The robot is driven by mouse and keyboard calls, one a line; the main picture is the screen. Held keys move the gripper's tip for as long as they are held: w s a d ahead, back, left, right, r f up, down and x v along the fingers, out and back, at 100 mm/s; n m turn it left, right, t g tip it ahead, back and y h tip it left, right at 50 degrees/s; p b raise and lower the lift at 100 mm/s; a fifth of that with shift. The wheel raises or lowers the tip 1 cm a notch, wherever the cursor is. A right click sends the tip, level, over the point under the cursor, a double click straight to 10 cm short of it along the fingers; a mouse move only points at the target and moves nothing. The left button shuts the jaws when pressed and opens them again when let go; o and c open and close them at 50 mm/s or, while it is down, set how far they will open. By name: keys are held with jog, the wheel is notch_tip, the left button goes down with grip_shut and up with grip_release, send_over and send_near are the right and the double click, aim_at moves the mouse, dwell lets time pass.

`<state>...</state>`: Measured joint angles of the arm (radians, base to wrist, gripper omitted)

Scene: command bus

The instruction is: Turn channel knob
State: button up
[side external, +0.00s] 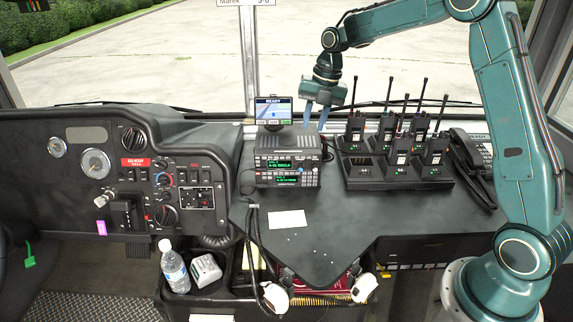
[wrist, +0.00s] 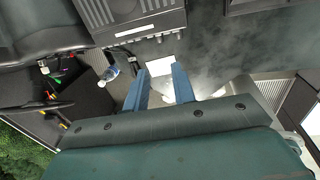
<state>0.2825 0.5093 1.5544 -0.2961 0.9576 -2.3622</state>
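Two stacked black radios (side external: 287,165) with green displays stand on the dash counter in the side view. Small knobs line their front faces, too small to tell which is the channel knob. In the wrist view the radio's top (wrist: 125,12) shows at the upper middle, with small knobs along its front edge. My gripper (side external: 316,116) hangs above and behind the radios' right side, near the small screen. Its two blue fingers are apart with nothing between them. In the wrist view the gripper (wrist: 160,72) is also open and empty.
A small screen (side external: 274,110) stands on top of the radios. A charger rack (side external: 385,175) with several handheld radios and antennas stands to the right, beside a desk phone (side external: 470,152). A white paper (side external: 287,218) lies in front of the radios. The counter's front is mostly clear.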

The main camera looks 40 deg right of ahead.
aim_at(301, 167)
jog(key=f, duration=0.4)
jog(key=w+a+f, duration=0.1)
jog(key=f, duration=0.4)
jog(key=w+a+f, duration=0.1)
jog(key=f, duration=0.3)
jog(key=shift+f, duration=0.25)
jog(key=shift+c, duration=0.3)
jog(key=shift+d, duration=0.1)
grip_shut()
